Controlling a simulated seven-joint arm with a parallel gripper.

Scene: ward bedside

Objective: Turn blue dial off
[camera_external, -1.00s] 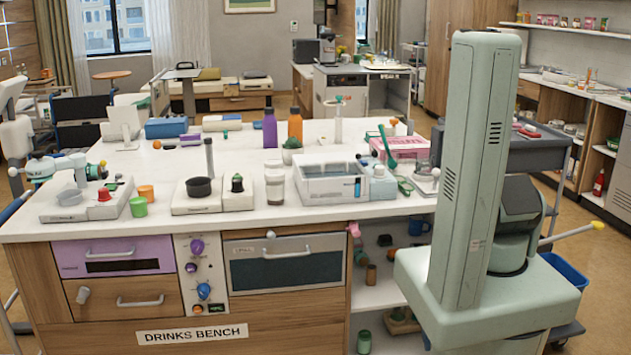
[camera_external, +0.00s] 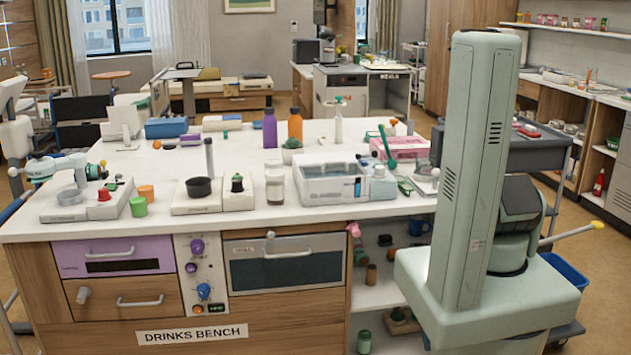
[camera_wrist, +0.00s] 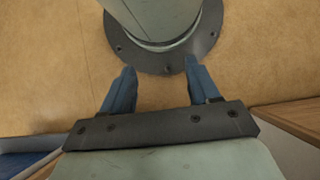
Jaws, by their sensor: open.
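The blue dial (camera_external: 203,291) sits low on the white control panel (camera_external: 215,265) at the front of the drinks bench, in the external view. Its exact setting is too small to tell. Purple knobs (camera_external: 197,246) are above it on the same panel. In the wrist view my gripper (camera_wrist: 160,80) is open, with its two blue fingers apart and nothing between them. It points down at the tan floor, near my own round base. In the external view the gripper is hidden behind my arm, which stands at the right, well away from the dial.
A purple drawer (camera_external: 115,258) and a wooden drawer (camera_external: 125,297) are left of the panel. A dark-fronted oven (camera_external: 286,268) with a bar handle is right of it. Open shelves with cups lie between the oven and my base. The benchtop (camera_external: 150,165) holds many items.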

